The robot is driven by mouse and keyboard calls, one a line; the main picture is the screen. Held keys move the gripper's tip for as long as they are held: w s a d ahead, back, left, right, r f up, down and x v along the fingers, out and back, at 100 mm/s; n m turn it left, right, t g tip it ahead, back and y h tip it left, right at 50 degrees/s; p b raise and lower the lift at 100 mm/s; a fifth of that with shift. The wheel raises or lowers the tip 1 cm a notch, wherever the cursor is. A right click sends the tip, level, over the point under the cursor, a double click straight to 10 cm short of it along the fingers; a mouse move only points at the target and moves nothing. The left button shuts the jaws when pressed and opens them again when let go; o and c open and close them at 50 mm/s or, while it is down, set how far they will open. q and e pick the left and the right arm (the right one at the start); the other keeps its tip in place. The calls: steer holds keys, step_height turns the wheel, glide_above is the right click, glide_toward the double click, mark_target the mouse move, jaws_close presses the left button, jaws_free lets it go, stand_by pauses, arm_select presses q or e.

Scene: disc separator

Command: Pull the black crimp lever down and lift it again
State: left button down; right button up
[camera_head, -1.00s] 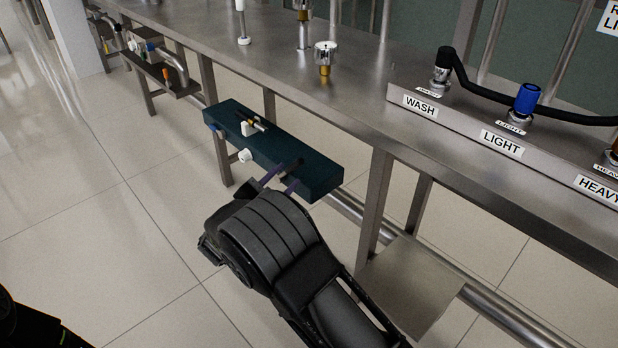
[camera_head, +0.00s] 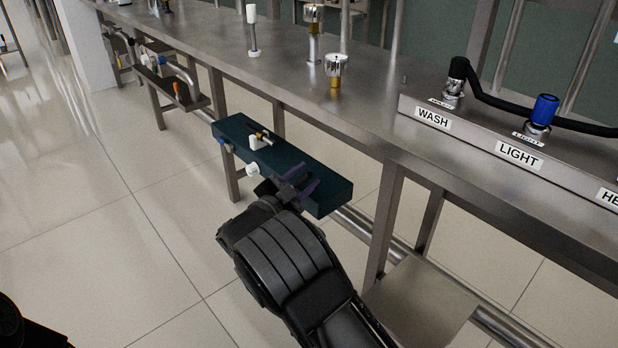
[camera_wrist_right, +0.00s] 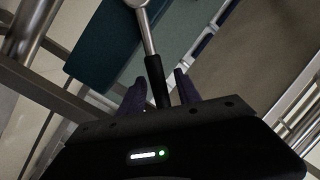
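The crimp lever shows in the right wrist view as a silver rod with a black grip (camera_wrist_right: 157,85). It runs from a round silver joint at the top edge down between the purple fingers of my right gripper (camera_wrist_right: 162,82). The fingers stand apart on either side of the grip, with small gaps visible. In the head view, my right gripper (camera_head: 298,181) is at the right end of a dark teal block (camera_head: 325,198). The lever is hard to make out there. A dark part of mine shows at the lower left, but no left gripper fingers are visible.
The teal block stands out from the front of a long steel bench (camera_head: 375,108). White knobs (camera_head: 253,169) are on its left part. A steel rail with WASH and LIGHT labels (camera_head: 519,155) is at right. A steel plate (camera_head: 420,300) is low beside my arm.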

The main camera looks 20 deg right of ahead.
steer(key=shift+x, duration=1.05)
steer(key=shift+c, duration=0.3)
jaws_close()
stand_by(0.3)
